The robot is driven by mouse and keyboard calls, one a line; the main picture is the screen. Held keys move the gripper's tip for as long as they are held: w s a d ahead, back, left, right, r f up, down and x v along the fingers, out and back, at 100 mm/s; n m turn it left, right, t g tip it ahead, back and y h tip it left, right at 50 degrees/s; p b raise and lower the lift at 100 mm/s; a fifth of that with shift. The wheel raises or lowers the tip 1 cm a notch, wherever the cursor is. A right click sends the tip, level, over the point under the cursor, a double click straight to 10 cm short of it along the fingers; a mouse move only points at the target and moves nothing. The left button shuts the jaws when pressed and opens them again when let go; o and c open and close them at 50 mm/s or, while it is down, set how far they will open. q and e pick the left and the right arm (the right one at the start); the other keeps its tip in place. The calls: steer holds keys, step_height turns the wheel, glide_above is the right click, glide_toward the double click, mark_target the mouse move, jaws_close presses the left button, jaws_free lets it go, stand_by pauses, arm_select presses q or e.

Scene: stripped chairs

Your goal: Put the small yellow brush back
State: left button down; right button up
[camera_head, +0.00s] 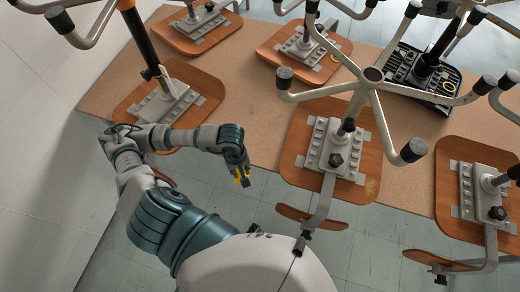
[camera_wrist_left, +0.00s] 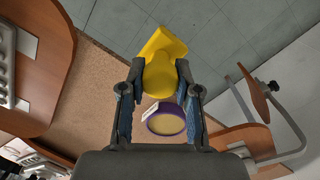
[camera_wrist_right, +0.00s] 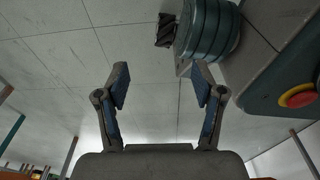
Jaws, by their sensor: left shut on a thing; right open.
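The yellow brush (camera_wrist_left: 162,65) is between the fingers of my left gripper (camera_wrist_left: 158,95), which is shut on it. Its flared yellow end sticks out past the fingertips. A purple-rimmed round thing with a dull yellow face (camera_wrist_left: 166,120) shows between the fingers; I cannot tell whether it belongs to the brush. In the head view, my left gripper (camera_head: 243,180) and a bit of yellow hang over the floor, just off the brown board's front edge. My right gripper (camera_wrist_right: 162,85) is open and empty in the right wrist view, and is not in the head view.
A brown board (camera_head: 250,110) carries several upturned wooden chair seats (camera_head: 327,150) with grey plates. Metal star bases (camera_head: 372,75) rise above it. A black seat part (camera_head: 425,75) lies at the back right.

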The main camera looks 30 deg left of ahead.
arm_select(q)
steer(key=w+f+p, duration=0.1)
steer(key=w, duration=0.4)
steer(key=w+f+p, duration=0.1)
steer(key=w+f, duration=0.1)
steer(key=w, duration=0.2)
steer(key=w+a+f+p, duration=0.1)
steer(key=w, duration=0.4)
steer(key=shift+w+a+f, duration=0.1)
steer(key=shift+w+f, duration=0.2)
steer(key=shift+f, duration=0.1)
steer(key=c, duration=0.8)
jaws_free()
steer(key=shift+y, duration=0.3)
arm_select(e)
steer(key=s+d, duration=0.1)
steer(key=s, duration=0.6)
steer(key=shift+s+d+f+g, duration=0.15)
steer(key=shift+s+g, duration=0.1)
steer(key=shift+g, duration=0.05)
arm_select(q)
step_height(320, 180, up, 12)
steer(key=shift+w+a+r+b, duration=0.1)
steer(key=shift+w+b, duration=0.05)
steer(key=shift+b, duration=0.25)
arm_select(e)
steer(key=shift+f, duration=0.45)
